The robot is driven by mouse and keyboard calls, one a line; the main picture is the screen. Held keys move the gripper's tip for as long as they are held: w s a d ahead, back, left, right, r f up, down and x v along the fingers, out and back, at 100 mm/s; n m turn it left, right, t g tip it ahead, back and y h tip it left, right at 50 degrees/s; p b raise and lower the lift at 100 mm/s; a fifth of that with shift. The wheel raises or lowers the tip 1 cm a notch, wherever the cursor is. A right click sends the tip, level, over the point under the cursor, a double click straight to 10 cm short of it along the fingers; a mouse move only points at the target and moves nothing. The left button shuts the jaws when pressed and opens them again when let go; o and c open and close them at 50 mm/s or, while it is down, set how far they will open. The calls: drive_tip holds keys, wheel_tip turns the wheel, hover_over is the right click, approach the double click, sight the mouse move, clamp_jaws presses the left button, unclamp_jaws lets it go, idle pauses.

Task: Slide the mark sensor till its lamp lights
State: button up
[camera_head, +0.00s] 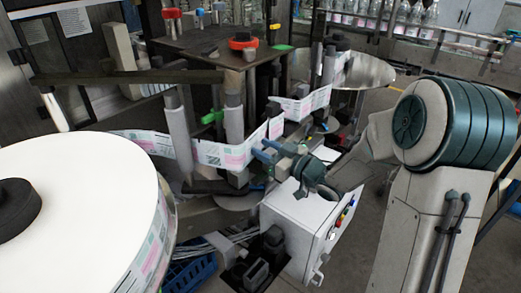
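My gripper (270,151) reaches in from the right, at the label web (228,153) below the raised table plate. It is small in the picture, and I cannot tell whether its fingers are open or shut. The web, with pink and grey print, runs from the large white reel (90,180) at the left past upright rollers (180,140). The mark sensor cannot be made out clearly; my gripper and wrist cover part of that area. I cannot tell whether its lamp is lit or whether my gripper touches it.
A white control box (292,222) with coloured buttons stands below my wrist. The raised plate (205,42) with red and green knobs is above the web. A clear disc (350,70) stands behind. A blue crate (190,275) is at the bottom. Floor shows at right.

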drive_tip(key=shift+o, duration=0.8)
drive_tip(key=b+v, duration=0.2)
drive_tip(key=v, duration=1.2)
drive_tip(key=shift+b, duration=0.3)
drive_tip(key=shift+w+a, duration=0.1)
